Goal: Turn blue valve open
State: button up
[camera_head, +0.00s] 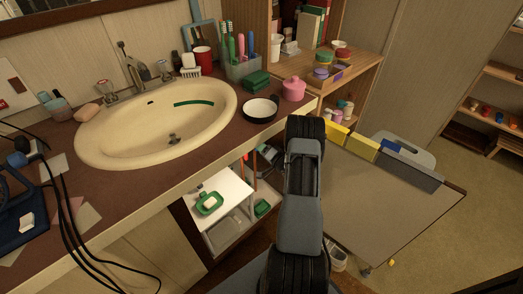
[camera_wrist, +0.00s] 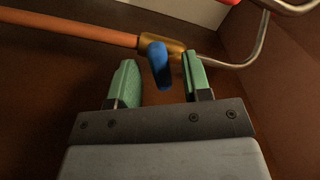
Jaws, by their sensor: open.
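The blue valve (camera_wrist: 160,65) is a blue lever handle on a brass fitting (camera_wrist: 178,50), seen in the wrist view. The fitting joins an orange-brown pipe (camera_wrist: 70,30) on the left to a bent metal pipe (camera_wrist: 262,42) on the right. My gripper (camera_wrist: 158,80) is open, with green-padded fingers. The blue handle appears between the two fingertips, nearer the right one. I cannot tell whether it touches either finger. In the head view my arm reaches down under the counter, and the gripper and valve are hidden there.
The brown counter (camera_head: 90,204) with a cream sink (camera_head: 108,150) overhangs the cabinet. A white shelf (camera_head: 232,190) holding a green soap dish (camera_head: 209,203) stands left of my arm. A grey-brown board (camera_head: 390,205) lies to the right. Brown cabinet walls (camera_wrist: 285,95) surround the pipe.

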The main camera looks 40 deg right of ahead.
jog(key=shift+c, duration=0.3)
grip_shut()
dwell(0.3)
jog(key=shift+d+f+n+b, duration=0.1)
jog(key=shift+n+b, duration=1.55)
jog(key=shift+n, duration=1.3)
jog(key=shift+d+f+n+b, duration=0.1)
jog(key=shift+n+b, duration=1.55)
jog(key=shift+n, duration=1.3)
